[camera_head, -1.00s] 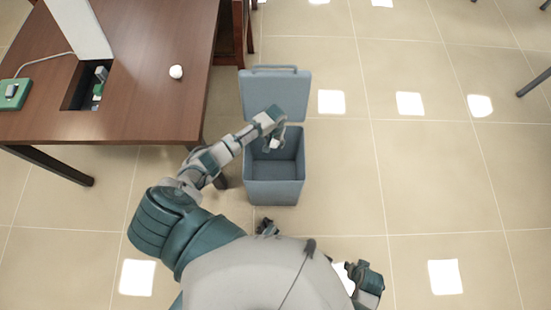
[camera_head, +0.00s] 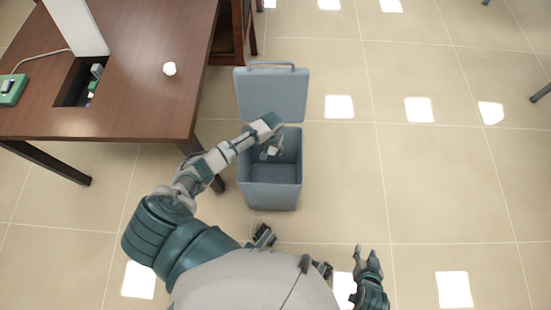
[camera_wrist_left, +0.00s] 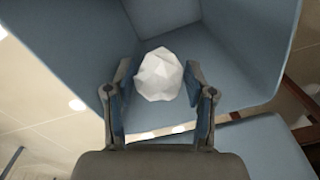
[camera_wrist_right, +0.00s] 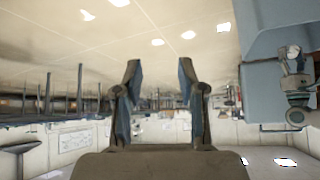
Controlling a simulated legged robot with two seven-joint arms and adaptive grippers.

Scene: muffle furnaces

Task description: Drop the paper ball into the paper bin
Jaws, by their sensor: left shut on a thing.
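The white faceted paper ball (camera_wrist_left: 158,75) is between the fingers of my left gripper (camera_wrist_left: 158,72), which is shut on it. In the head view this gripper (camera_head: 269,152) is over the open mouth of the blue-grey paper bin (camera_head: 270,196), whose lid (camera_head: 272,95) stands open behind. The bin's inner walls lie beyond the ball in the left wrist view. The ball is mostly hidden in the head view. My right gripper (camera_wrist_right: 158,75) is open and empty; in the head view it (camera_head: 368,255) is low right of my body, apart from the bin.
A brown table (camera_head: 145,105) stands left of the bin, with a small round white object (camera_head: 169,69) on it. A green device (camera_head: 12,90) is at its left edge. A chair (camera_head: 233,35) is behind. The tiled floor right of the bin is clear.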

